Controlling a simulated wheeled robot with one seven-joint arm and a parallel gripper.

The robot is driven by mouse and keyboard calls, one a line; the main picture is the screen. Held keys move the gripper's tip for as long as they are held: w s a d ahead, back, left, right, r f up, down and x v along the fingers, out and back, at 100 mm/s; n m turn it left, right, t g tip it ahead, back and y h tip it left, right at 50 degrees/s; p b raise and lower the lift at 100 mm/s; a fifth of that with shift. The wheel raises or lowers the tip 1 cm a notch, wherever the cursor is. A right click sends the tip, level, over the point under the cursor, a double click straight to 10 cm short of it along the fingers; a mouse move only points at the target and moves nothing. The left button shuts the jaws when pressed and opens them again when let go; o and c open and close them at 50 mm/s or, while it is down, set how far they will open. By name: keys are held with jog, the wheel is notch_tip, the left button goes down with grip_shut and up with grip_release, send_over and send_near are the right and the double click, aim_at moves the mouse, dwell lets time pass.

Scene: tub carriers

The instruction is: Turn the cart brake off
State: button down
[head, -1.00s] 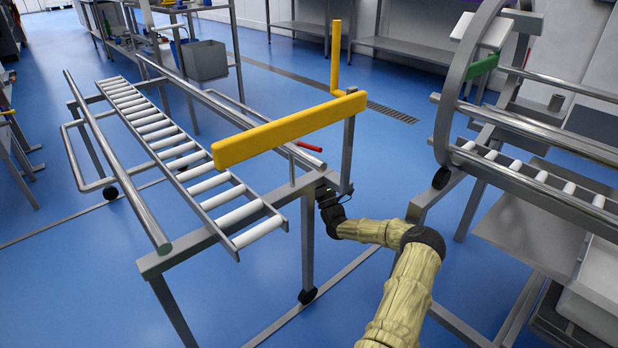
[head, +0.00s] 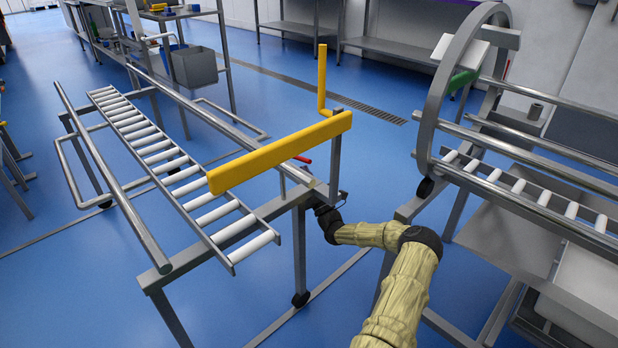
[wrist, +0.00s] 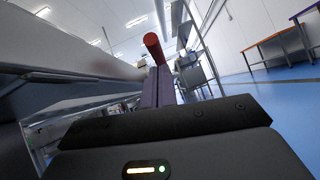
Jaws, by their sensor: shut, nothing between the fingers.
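The cart (head: 157,270) is a grey steel frame on black casters with a bed of white rollers. A red handle (head: 303,159), apparently its brake lever, shows in the head view behind the near right corner, below the yellow bar. In the wrist view the red handle (wrist: 153,41) appears as a red rod end just beyond my fingertips. My gripper (wrist: 158,72) is shut and empty, its dark fingers together and pointing at the rod. I cannot tell whether they touch it. In the head view my gripper is mostly hidden by the cart's corner.
A yellow bar (head: 280,152) crosses above the cart's near right side, with a yellow upright (head: 322,80) behind it. A second frame with a large steel hoop (head: 428,110) and rollers stands to the right. A grey bin (head: 195,68) is at the back. Blue floor is open between.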

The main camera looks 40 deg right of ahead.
jog(key=f+p+v, duration=0.1)
jog(key=p+v, duration=0.4)
jog(key=v, duration=1.8)
jog(key=shift+w+a+p, duration=0.25)
jog(key=shift+w+p, duration=0.05)
jog(key=shift+w, duration=0.05)
